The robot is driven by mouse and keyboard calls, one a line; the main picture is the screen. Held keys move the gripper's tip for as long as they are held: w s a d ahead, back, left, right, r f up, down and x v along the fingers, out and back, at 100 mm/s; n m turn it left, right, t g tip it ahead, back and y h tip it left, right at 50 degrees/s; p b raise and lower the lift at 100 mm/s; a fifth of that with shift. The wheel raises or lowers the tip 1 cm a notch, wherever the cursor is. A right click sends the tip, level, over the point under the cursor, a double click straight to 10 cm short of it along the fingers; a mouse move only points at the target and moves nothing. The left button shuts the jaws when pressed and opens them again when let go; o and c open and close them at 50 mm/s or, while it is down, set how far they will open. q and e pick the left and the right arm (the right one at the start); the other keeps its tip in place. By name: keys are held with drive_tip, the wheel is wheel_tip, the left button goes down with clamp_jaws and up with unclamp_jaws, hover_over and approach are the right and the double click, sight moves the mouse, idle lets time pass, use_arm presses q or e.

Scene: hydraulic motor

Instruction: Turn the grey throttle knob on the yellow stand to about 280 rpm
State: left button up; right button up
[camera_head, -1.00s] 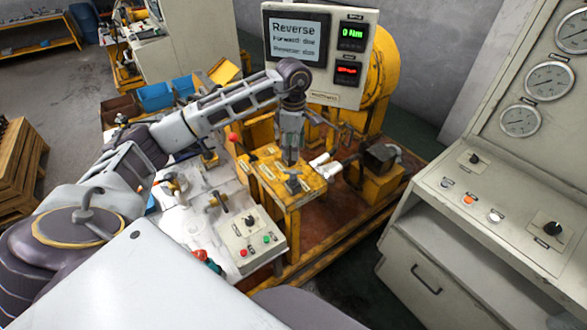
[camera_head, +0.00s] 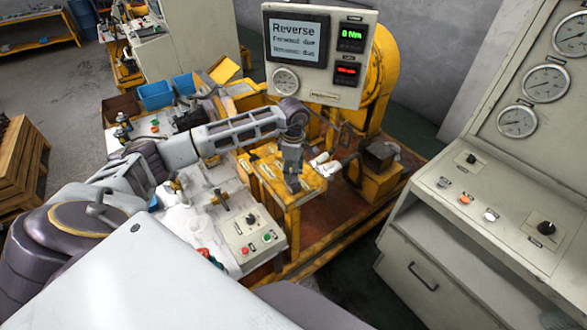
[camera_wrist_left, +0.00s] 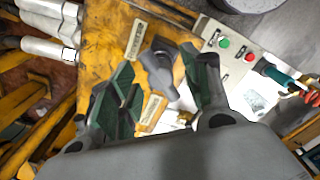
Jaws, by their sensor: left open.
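The yellow stand (camera_head: 287,199) is in the middle of the head view, with small labels on its worn top. My left gripper (camera_head: 292,186) points down over this top and hides the grey throttle knob there. In the left wrist view the grey knob (camera_wrist_left: 160,72) shows on the yellow top beside pale label plates. My left gripper (camera_wrist_left: 163,98) is open, with one green-padded finger on each side of the knob; I cannot tell whether either touches it. The display panel (camera_head: 321,83) reads "Reverse" and a green "0 Nm"; its red readout is too small to read.
A control box (camera_head: 251,232) with red and green buttons stands left of the stand on a white bench. Metal cylinders (camera_head: 326,166) lie right of the gripper. A grey console (camera_head: 480,225) with knobs and gauges fills the right side.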

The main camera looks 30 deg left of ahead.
use_arm(q)
clamp_jaws()
drive_tip(key=shift+m+b, duration=0.6)
drive_tip(key=shift+b, duration=0.3)
unclamp_jaws()
idle(0.4)
wheel_tip(320, 180, up, 12)
idle(0.8)
